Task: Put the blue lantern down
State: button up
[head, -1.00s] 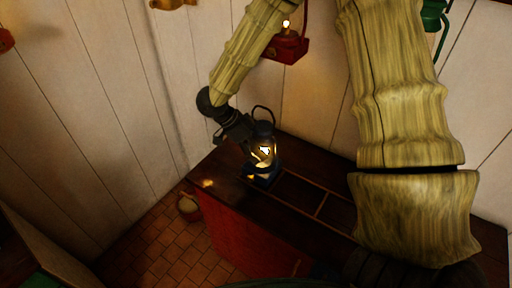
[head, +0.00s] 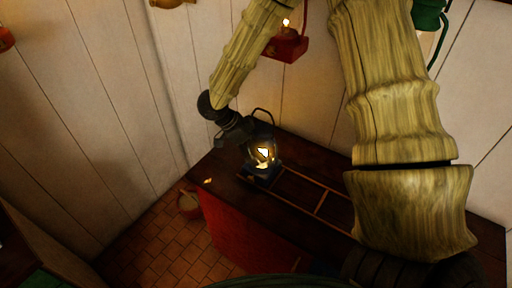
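The blue lantern (head: 262,172) is lit and has a dark wire handle raised over its top. It is upright at the left part of the dark wooden counter top (head: 228,176), with its base at or very close to the surface; I cannot tell whether it touches. My gripper (head: 244,138) is at the lantern's upper left side, level with its glass and cap. The fingertips are dark and partly merge with the lantern, so their grip on it is unclear.
Thin wooden rails (head: 301,190) divide the counter top right of the lantern. A red lit lantern (head: 287,47) and a green lantern (head: 428,17) hang on the pale plank wall.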

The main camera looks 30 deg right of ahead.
jog(key=b+v, duration=0.2)
jog(key=v, duration=1)
jog(key=shift+s, duration=0.1)
